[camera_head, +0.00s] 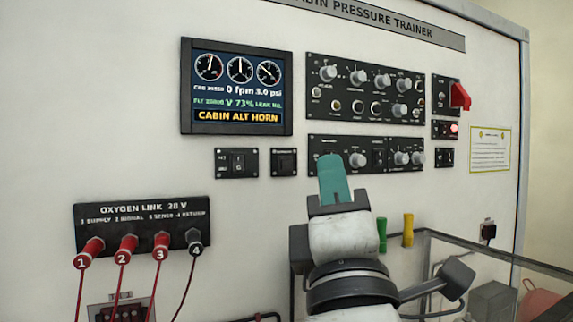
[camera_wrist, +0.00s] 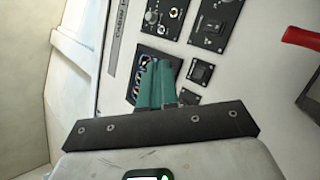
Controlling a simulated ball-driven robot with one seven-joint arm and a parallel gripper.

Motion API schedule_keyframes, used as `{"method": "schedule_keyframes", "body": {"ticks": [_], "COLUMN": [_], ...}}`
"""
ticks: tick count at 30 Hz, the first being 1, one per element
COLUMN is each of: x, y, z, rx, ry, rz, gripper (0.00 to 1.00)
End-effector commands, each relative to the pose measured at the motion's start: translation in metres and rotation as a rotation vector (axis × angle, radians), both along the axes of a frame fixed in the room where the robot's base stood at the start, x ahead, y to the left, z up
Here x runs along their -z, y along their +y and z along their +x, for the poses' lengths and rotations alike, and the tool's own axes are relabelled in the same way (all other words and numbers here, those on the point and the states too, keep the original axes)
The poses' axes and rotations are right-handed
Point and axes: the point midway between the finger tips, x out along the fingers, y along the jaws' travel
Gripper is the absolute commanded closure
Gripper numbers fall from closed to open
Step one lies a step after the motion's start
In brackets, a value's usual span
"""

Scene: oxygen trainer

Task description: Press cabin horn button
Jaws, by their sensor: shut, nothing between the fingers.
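My gripper (camera_head: 331,165) is shut and empty, its teal fingers pointing up. In the head view its tips overlap the left part of the lower knob panel (camera_head: 376,142); whether they touch it cannot be told. In the wrist view my gripper (camera_wrist: 157,75) covers part of a dark panel with round dials (camera_wrist: 139,85). The display (camera_head: 237,87) at the upper left shows "CABIN ALT HORN" in yellow. The labels on the small controls are too small to read, so I cannot pick out the cabin horn button; my fingers hide part of the lower panel.
An upper knob panel (camera_head: 366,88) sits above my gripper, with a red guarded switch (camera_head: 459,95) to its right. Two small switch panels (camera_head: 237,163) (camera_head: 284,162) sit left of my fingers. Red plugs (camera_head: 128,248) stick out at the lower left. A glass-sided case (camera_head: 480,250) stands at the lower right.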

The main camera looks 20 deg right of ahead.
Motion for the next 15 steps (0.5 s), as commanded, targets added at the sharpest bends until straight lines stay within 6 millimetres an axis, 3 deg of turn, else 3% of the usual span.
{"method": "schedule_keyframes", "body": {"ticks": [8,15], "x": [0.002,0.004], "y": [0.0,0.0], "z": [0.008,0.036], "rx": [0.0,0.001], "ry": [0.001,0.0], "rz": [0.001,0.001], "gripper": [1.0,1.0]}}
